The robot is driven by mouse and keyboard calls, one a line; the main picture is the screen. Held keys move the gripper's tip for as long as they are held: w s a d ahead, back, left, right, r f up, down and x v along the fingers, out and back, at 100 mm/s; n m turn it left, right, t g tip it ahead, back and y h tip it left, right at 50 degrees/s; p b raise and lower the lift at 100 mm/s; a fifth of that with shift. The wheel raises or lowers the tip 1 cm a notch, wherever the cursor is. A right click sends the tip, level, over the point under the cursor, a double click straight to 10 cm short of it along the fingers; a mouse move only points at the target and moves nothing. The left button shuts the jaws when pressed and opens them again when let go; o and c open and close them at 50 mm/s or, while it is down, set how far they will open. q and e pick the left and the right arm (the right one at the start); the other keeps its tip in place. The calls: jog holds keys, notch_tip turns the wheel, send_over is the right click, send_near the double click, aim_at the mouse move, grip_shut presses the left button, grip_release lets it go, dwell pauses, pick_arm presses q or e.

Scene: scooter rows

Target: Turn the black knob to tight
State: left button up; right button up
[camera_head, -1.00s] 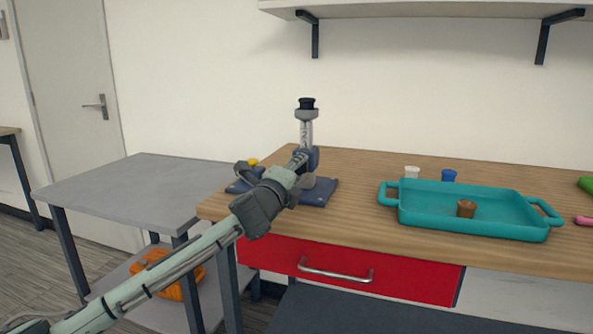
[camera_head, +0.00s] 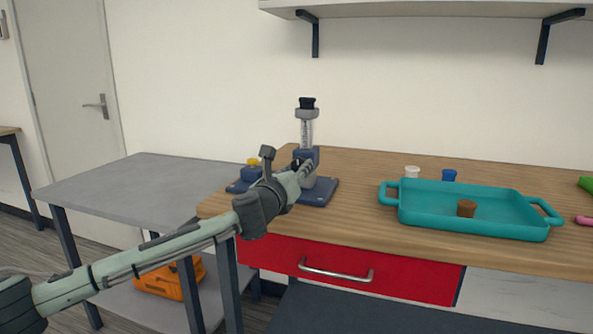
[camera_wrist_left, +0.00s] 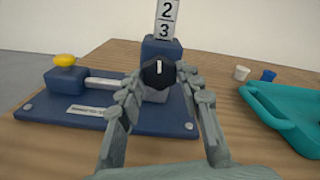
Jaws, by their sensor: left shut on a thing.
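The black knob (camera_wrist_left: 157,72) sits on the front of a blue block at the foot of an upright scale. Its white mark points about straight up in the left wrist view. My left gripper (camera_wrist_left: 162,78) is shut on the knob, one finger on each side of it. In the head view the left gripper (camera_head: 303,170) is at the front of the stand, and its fingers largely hide the knob. The upright scale (camera_head: 306,130) carries a grey collar and a black cap (camera_head: 307,102); the figures 2 and 3 show in the wrist view. My right gripper is out of view.
The blue base plate (camera_wrist_left: 60,128) also carries a yellow button (camera_wrist_left: 66,60) and a silver bar. A teal tray (camera_head: 470,228) with a brown cup (camera_head: 466,208) stands right. White (camera_head: 412,172) and blue (camera_head: 449,175) cups stand behind it. A grey table (camera_head: 140,185) is left.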

pick_arm(q)
jog(key=shift+m, duration=0.8)
jog(key=o, duration=1.2)
jog(key=shift+c, duration=0.2)
jog(key=shift+s, duration=0.15)
jog(key=v, duration=1.1)
jog(key=shift+s+a, duration=0.2)
jog(key=shift+s, duration=0.15)
